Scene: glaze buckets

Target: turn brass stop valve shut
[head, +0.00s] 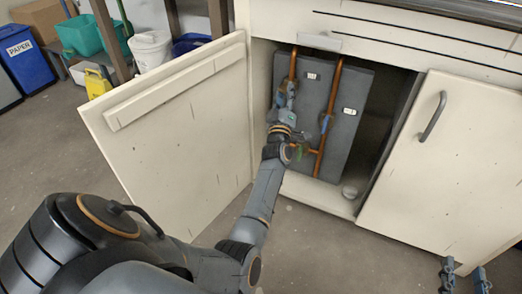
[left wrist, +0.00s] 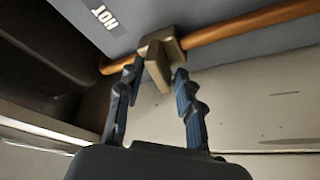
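The brass valve (left wrist: 163,50) sits on a copper pipe (left wrist: 235,26) against a grey panel in the left wrist view. Its flat handle (left wrist: 158,75) points down between the fingertips of my left gripper (left wrist: 156,82). The gripper is open, with one finger on each side of the handle; I cannot tell whether either touches it. In the head view my left gripper (head: 287,96) is inside the cabinet at the left copper pipe (head: 293,64), and hides the brass valve. My right gripper (head: 465,276) is open and empty at the bottom right, outside the cabinet.
The left cabinet door (head: 175,130) stands wide open beside my left arm. The right door (head: 450,175) has a grey handle (head: 433,117). A second pipe (head: 331,95) bears a blue part (head: 326,122). A "HOT" label (left wrist: 105,18) is near the valve.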

